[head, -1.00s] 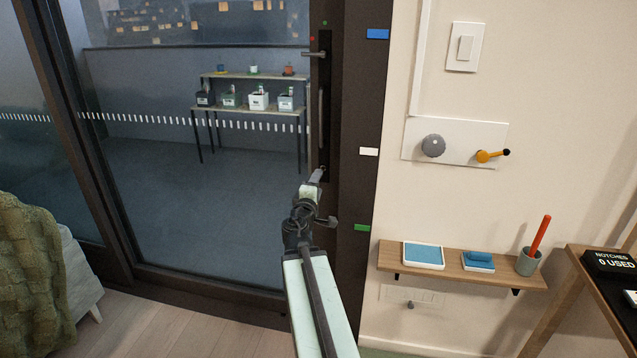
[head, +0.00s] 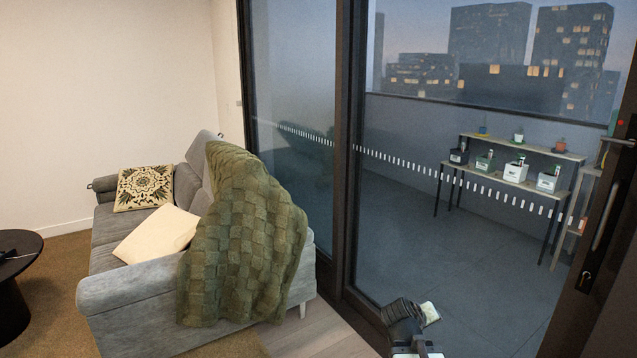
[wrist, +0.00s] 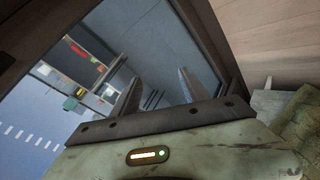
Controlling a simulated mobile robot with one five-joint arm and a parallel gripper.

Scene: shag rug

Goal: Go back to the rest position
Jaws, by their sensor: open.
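My gripper shows in the wrist view (wrist: 160,78), its two grey fingers apart with nothing between them. Glass and dark door framing lie beyond the fingers. In the head view only a dark joint and pale end pieces of my arm show at the bottom, right of centre, in front of the glass door (head: 440,240). The fingertips cannot be made out there.
A grey sofa (head: 135,275) with a green knitted throw (head: 245,235) stands at the left. A dark round table (head: 15,245) is at the far left edge. A plant shelf (head: 505,178) stands beyond the glass. A strip of bare floor (head: 325,330) lies beside the sofa.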

